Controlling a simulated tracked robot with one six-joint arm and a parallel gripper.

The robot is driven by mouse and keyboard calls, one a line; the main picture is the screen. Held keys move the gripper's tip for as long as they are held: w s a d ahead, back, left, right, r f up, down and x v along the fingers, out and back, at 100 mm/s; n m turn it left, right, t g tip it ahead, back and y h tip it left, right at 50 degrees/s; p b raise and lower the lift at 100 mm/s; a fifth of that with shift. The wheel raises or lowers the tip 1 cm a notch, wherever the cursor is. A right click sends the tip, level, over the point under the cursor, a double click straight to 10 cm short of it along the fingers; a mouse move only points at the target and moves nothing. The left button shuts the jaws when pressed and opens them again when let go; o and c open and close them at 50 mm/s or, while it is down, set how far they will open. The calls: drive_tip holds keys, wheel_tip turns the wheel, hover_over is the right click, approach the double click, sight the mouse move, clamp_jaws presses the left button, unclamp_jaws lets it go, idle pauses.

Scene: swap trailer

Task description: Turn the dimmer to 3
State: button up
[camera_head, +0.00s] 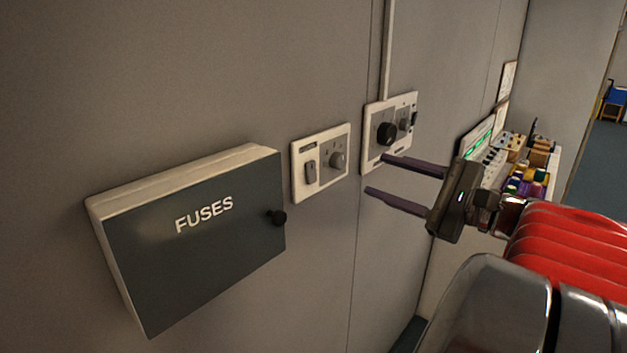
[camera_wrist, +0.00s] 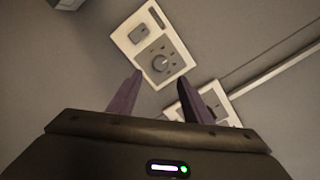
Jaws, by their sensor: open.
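A dark fuse box (camera_head: 190,250) with a black knob juts from the wall at left. A white conduit (camera_head: 387,50) rises from the second plate. A panel with green displays (camera_head: 478,141) and several coloured items (camera_head: 528,182) are beyond my gripper at right.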

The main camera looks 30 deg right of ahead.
drive_tip(key=shift+v, duration=2.7)
drive_tip(key=shift+f, duration=0.1)
